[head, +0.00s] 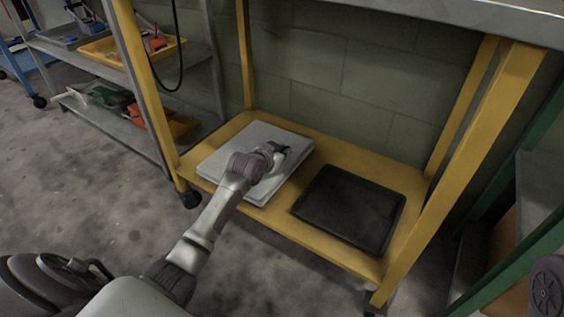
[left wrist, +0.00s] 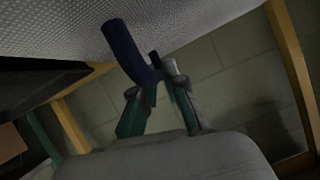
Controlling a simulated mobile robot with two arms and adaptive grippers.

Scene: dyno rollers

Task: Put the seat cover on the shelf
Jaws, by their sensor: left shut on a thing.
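The seat cover (head: 232,143) is a flat, pale pad lying on the left part of a low yellow shelf (head: 318,240). My left gripper (head: 279,151) reaches over it from the front and is at its upper right part. In the left wrist view, the gripper (left wrist: 157,80) has its teal fingers closed on a dark blue strap-like piece (left wrist: 124,45) by the cover's pale, textured surface (left wrist: 195,20). My arm hides part of the cover. My right gripper is not in view.
A black flat tray (head: 350,208) lies on the shelf to the right of the cover. Yellow posts (head: 145,85) frame the shelf, with a grey top (head: 450,15) above. A cart holding yellow bins (head: 120,48) stands at left. A green frame (head: 515,255) stands at right.

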